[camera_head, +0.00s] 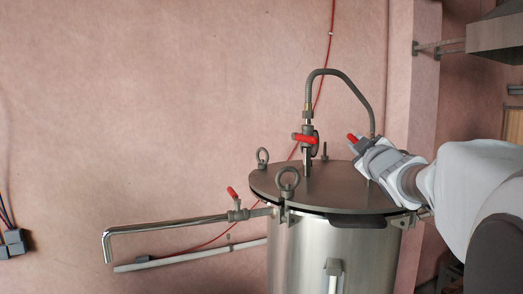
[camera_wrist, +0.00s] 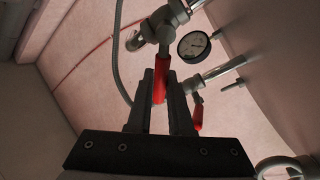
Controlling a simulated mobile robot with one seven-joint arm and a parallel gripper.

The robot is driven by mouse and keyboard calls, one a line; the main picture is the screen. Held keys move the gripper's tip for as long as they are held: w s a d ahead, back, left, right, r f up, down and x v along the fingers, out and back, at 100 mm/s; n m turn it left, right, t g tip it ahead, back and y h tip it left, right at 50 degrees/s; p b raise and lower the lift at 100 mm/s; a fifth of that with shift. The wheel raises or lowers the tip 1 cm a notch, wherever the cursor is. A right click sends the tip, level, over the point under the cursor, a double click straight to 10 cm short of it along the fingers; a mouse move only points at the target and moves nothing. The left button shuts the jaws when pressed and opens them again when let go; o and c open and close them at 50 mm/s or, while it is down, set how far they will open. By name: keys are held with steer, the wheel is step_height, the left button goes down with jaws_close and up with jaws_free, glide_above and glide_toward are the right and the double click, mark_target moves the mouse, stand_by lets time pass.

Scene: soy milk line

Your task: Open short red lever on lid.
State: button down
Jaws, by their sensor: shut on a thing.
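A red lever (camera_wrist: 160,82) on a grey valve (camera_wrist: 165,24) stands between my two fingers in the wrist view. My gripper (camera_wrist: 159,76) is shut on this lever, with a finger on each side. In the head view my gripper (camera_head: 358,146) is above the right part of the round steel lid (camera_head: 335,190), and the lever's red end (camera_head: 351,138) shows at the fingertips. A second red lever (camera_head: 305,138) is on the upright fitting at the middle of the lid. In the wrist view, another red lever (camera_wrist: 197,112) hangs to the right of my fingers, clear of them.
A braided hose (camera_head: 340,72) arches from the middle fitting towards the right of the lid. A pressure gauge (camera_wrist: 194,45) is near the held valve. Eye bolts (camera_head: 289,178) stand on the lid. An outlet pipe (camera_head: 165,224) with a red lever (camera_head: 232,192) juts left.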

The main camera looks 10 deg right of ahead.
steer(key=m, duration=0.1)
steer(key=r+m+h, duration=0.1)
steer(key=m, duration=0.1)
steer(key=shift+s+d+b, duration=0.2)
steer(key=shift+d+b, duration=0.2)
steer(key=m, duration=0.1)
steer(key=d+m+b, duration=0.1)
steer(key=m, duration=0.1)
steer(key=shift+s+r+h, duration=0.2)
steer(key=shift+h, duration=0.1)
steer(key=shift+s+d+r+m+h+b, duration=0.15)
steer(key=shift+d+m+h+b, duration=0.15)
steer(key=shift+m, duration=0.6)
steer(key=shift+s+d+m+h+b, duration=0.1)
steer(key=shift+d+m+h+b, duration=0.25)
steer(key=shift+m, duration=0.55)
steer(key=shift+s+d+r+m+h+b, duration=0.15)
steer(key=shift+d+m+h+b, duration=0.15)
steer(key=shift+m, duration=0.6)
steer(key=c, duration=0.8)
jaws_free()
steer(key=shift+s+f, duration=0.15)
